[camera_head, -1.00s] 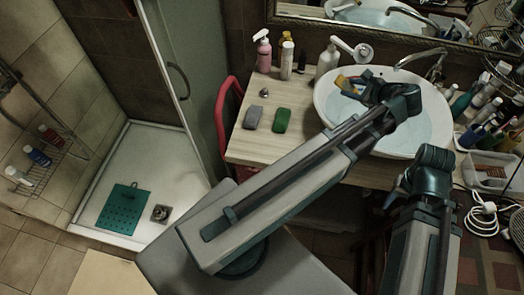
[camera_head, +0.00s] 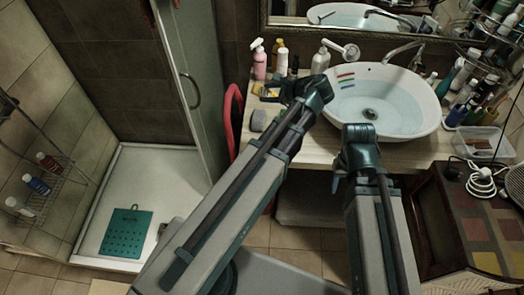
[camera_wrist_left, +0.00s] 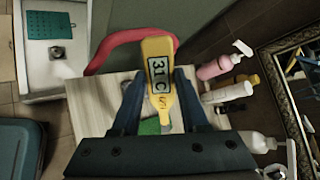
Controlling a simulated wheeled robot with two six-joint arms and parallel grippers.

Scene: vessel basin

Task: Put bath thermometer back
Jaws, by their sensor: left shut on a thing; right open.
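The bath thermometer (camera_head: 273,89) is yellow with a dark-framed display; in the left wrist view (camera_wrist_left: 159,68) the display reads 31 C. My left gripper (camera_head: 278,90) is shut on it, holding it over the left part of the wooden counter (camera_head: 316,148). In the wrist view the left gripper's fingers (camera_wrist_left: 160,100) flank its body. I cannot tell its exact height above the counter. My right gripper (camera_head: 337,182) is low in front of the counter, mostly hidden by its own arm, open and apart from the thermometer.
The white basin (camera_head: 425,118) holds water, with red, green and blue strips on its inner wall. A grey soap (camera_head: 258,121) lies on the counter; a green one (camera_wrist_left: 149,127) shows in the wrist view. Bottles, including a pink one (camera_head: 260,62), stand behind.

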